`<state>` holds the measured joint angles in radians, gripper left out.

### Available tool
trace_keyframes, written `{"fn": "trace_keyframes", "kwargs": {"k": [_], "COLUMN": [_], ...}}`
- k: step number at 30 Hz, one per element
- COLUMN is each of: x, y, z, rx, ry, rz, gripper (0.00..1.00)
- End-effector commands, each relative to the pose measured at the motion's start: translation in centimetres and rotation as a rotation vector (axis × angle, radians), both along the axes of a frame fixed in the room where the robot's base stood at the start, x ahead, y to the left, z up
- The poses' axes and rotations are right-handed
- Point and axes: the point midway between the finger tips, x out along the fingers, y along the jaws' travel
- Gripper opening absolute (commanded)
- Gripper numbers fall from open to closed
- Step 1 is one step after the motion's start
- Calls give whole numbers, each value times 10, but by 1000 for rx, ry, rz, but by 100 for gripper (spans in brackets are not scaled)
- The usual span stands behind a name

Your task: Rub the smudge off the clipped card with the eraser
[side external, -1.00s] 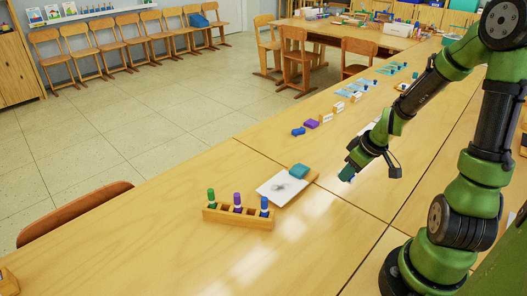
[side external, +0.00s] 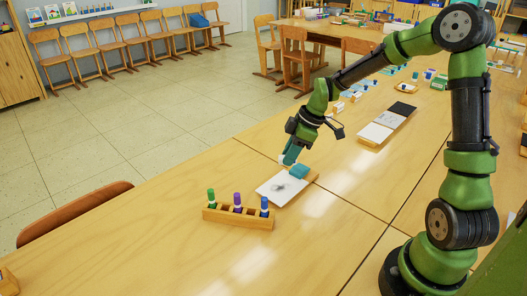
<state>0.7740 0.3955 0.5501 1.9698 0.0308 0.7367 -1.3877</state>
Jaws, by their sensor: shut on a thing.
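The white card (side external: 272,193) lies on the table on a thin wooden board, with a teal block-shaped clip (side external: 299,171) over its far right end. A grey smudge (side external: 281,187) shows near the middle of the card. My gripper (side external: 294,146) is shut on the eraser (side external: 291,156), a small teal piece with a pale part at its lower left. It points down, tilted, in front of the far edge of the card in the picture, close to the clip. I cannot tell whether the eraser touches anything.
A wooden rack (side external: 238,219) with green, purple and blue markers stands just left of the card. A white and black open folder (side external: 378,132) lies to the right at the back. A chair back (side external: 75,212) is at the near left.

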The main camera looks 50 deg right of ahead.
Motion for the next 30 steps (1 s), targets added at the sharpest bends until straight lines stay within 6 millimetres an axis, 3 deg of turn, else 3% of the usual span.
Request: {"fn": "trace_keyframes", "kwargs": {"k": [21,30], "x": [-1,-1], "y": [1,28], "z": [-71,-71], "rx": [5,2], "ry": [4,0], "rz": [-3,-1], "gripper": [0,0]}}
